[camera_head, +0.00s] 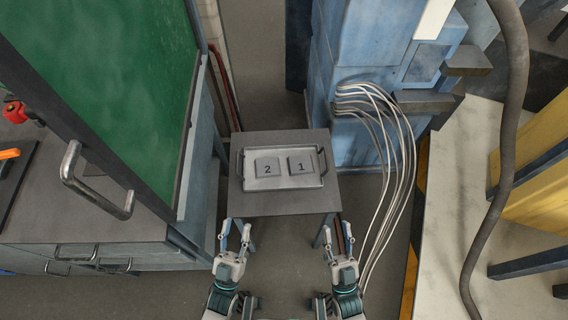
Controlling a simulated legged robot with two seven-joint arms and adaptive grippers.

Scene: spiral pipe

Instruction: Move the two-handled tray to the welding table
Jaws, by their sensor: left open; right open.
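The two-handled tray (284,184) is grey metal with a dark handle at its left and right ends. It lies on a small grey table (285,204) in the middle of the head view. Two square plates marked 2 (267,168) and 1 (300,165) lie in it. My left gripper (235,229) is open and empty, in front of the table's left front corner. My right gripper (338,232) is open and empty, in front of its right front corner. Both are apart from the tray. I cannot tell which surface is the welding table.
A grey workbench (90,222) with a green panel (130,70) stands close on the left. A blue machine (352,60) with several pale cables (400,140) stands behind and right. A thick hose (509,120) hangs at the right. Bare floor (287,265) lies between my grippers.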

